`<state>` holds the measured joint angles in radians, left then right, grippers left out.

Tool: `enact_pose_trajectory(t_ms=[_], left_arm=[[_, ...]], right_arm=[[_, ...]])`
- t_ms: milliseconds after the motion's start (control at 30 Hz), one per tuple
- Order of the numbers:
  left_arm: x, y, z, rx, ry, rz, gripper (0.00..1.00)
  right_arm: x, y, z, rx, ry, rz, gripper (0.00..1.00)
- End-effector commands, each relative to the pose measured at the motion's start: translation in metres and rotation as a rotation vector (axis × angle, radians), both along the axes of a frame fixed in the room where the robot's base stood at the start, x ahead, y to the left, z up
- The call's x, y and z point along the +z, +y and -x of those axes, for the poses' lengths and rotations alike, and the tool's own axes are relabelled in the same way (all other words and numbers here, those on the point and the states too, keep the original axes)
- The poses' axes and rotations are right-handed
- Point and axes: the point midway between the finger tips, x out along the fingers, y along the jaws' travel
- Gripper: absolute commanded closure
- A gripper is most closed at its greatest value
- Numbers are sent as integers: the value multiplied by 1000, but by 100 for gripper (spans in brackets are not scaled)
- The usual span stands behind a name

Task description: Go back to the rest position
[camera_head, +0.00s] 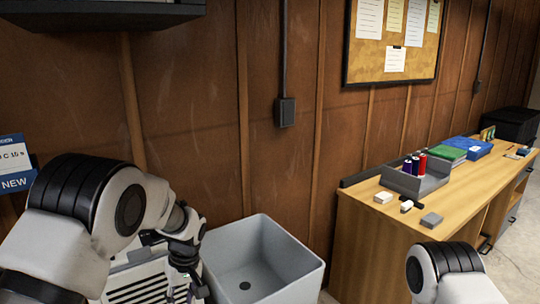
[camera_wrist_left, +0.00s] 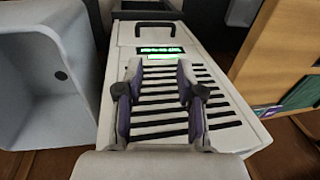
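My left arm comes in from the left in the head view and bends downward. Its gripper (camera_head: 185,288) hangs near the picture's bottom edge, left of the grey bin. In the left wrist view the left gripper (camera_wrist_left: 159,78) has its two fingers apart with nothing between them. Behind the fingers is the slatted top of a white appliance. Of my right arm only a white and black link shows at the bottom right of the head view. The right gripper is out of view.
The white slatted appliance (camera_wrist_left: 218,118) has a lit green display. It also shows in the head view (camera_head: 138,284), beside the empty grey bin (camera_head: 305,262). A wooden bench (camera_head: 372,225) at right holds a grey spool tray (camera_head: 412,186) and small boxes. A wooden wall stands behind.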

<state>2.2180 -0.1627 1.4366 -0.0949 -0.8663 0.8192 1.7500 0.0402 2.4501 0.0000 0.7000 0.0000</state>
Motion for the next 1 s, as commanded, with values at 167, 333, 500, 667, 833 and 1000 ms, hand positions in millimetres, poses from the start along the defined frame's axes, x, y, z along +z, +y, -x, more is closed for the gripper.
enact_pose_trajectory(t_ms=[167, 333, 500, 667, 833, 1000], left_arm=[[-110, 20, 87, 13, 193, 50, 62], [-202, 34, 213, -38, 332, 138, 62], [-240, 38, 358, -184, 349, 246, 62], [-224, 39, 376, -424, 136, 243, 62], [-225, 41, 343, -582, -16, 199, 62], [-225, 41, 343, -582, -16, 199, 62]], right_arm=[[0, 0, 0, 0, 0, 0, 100], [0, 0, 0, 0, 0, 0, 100], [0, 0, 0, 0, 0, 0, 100], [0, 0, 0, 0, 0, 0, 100], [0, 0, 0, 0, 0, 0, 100], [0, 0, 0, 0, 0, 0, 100]])
